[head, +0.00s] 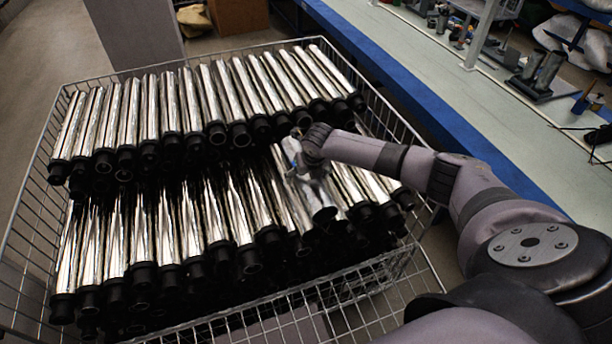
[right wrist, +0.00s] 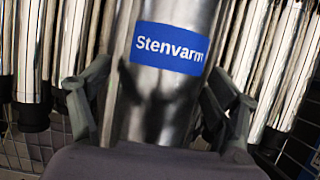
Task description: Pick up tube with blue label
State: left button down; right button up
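The tube with the blue label (right wrist: 169,85) is a thick silver cylinder, large and close in the right wrist view. Its label reads "Stenvarm" in white and tilts slightly. In the head view the tube (head: 319,190) lies at the right of the pile, partly hidden by my right gripper (head: 301,158). In the right wrist view the gripper's fingers (right wrist: 159,92) bend in against both sides of the tube, below the label, and appear shut on it. The tube's lower end is hidden behind the gripper body. My left gripper is not in view.
A wire basket (head: 228,57) surrounds two rows of silver tubes with black ends (head: 165,120). Its right wall is close to my right arm. A long bench with a blue edge (head: 390,72) runs along the right, with tools on it.

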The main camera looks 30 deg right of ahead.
jog(key=c, duration=1.7)
jog(key=shift+w+r, duration=0.1)
jog(key=shift+c, duration=0.2)
